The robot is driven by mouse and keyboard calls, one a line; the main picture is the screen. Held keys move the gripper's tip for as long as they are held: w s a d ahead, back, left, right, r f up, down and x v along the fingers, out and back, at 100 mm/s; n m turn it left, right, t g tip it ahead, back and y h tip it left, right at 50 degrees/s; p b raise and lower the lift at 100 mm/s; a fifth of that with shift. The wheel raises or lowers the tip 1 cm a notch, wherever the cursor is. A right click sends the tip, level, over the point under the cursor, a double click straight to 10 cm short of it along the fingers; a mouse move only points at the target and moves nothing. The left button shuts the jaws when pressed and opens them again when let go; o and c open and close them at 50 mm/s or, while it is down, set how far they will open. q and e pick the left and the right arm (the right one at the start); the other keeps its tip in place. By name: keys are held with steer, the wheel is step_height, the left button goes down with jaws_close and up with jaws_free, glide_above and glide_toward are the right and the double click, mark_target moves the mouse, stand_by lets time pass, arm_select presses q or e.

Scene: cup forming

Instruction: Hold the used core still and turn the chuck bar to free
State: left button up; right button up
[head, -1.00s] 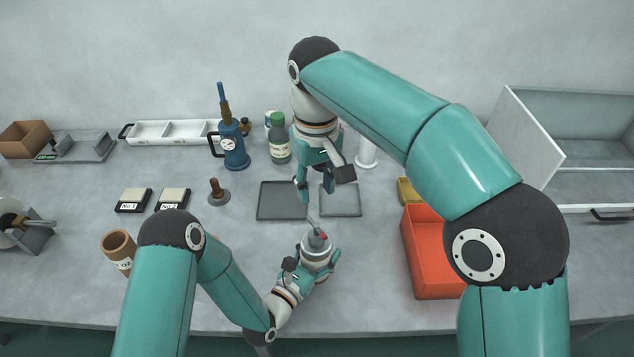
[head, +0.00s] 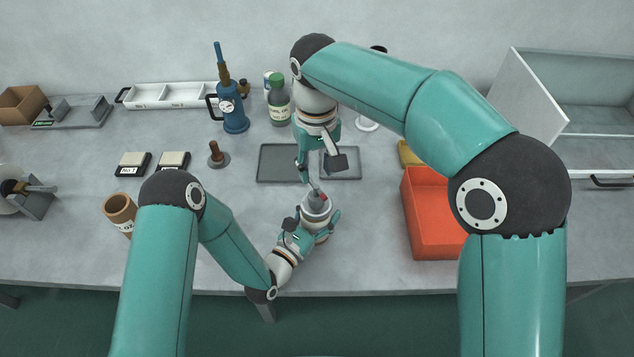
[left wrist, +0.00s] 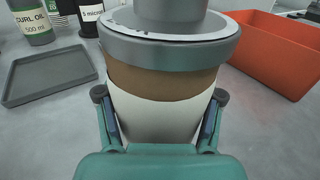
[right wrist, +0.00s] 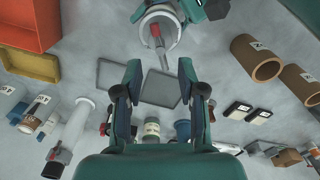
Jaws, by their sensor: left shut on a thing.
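The used core (left wrist: 155,115), white below and brown above, stands upright in my left gripper (head: 318,222), which is shut around its sides. Its fingers press both sides in the left wrist view (left wrist: 160,122). A grey chuck (left wrist: 170,50) caps the core; it shows in the head view (head: 313,209). The chuck bar (right wrist: 160,55), with a red part, lies across the chuck in the right wrist view. My right gripper (head: 318,172) is just beyond the chuck, fingers spread and empty; in its wrist view (right wrist: 158,95) the bar is ahead of the fingertips.
Two flat grey trays (head: 270,173) lie just beyond the chuck. An orange bin (head: 425,245) stands to the right, and a brown tube (head: 119,207) to the left. A blue pump (head: 233,120) and green-capped bottle (head: 279,108) stand behind.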

mark_target(316, 185)
step_height(316, 185, down, 6)
steer(key=shift+c, duration=0.3)
